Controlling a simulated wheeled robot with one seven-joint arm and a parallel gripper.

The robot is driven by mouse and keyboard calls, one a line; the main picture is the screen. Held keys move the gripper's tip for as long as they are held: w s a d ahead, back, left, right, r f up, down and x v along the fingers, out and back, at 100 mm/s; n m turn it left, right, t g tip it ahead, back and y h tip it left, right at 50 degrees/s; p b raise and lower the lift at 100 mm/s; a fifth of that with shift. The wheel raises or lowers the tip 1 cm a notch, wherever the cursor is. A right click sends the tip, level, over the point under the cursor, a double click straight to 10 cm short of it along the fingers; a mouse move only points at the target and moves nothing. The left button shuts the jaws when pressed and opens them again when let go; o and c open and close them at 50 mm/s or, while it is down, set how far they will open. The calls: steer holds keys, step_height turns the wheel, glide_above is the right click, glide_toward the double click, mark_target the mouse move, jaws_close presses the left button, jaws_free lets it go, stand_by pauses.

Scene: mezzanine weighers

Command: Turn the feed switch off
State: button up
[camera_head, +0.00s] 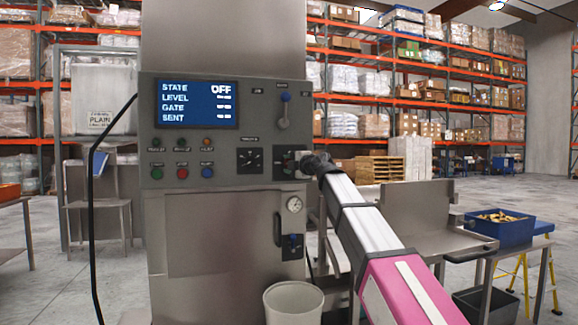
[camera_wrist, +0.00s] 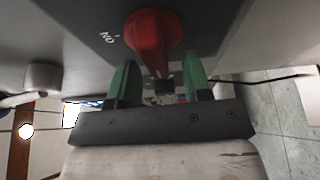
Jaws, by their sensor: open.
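A red rotary switch handle (camera_wrist: 150,35) fills the top middle of the wrist view, on a grey panel with an upside-down "ON" mark beside it. My gripper (camera_wrist: 160,65) is open, with its green fingers on either side of the handle's near end. I cannot tell whether they touch it. In the head view my gripper (camera_head: 308,164) is at the lower right of the control panel (camera_head: 222,150) and hides most of the switch there. The blue screen (camera_head: 197,104) on the panel reads STATE OFF above smaller lines for level, gate and sent.
A dial (camera_head: 250,160), small coloured buttons (camera_head: 182,172) and a lever (camera_head: 284,112) sit close by on the panel. A blue crate (camera_head: 500,232) stands on a table at the right.

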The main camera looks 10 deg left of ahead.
steer(key=v, duration=1)
steer(key=shift+s+d, duration=0.25)
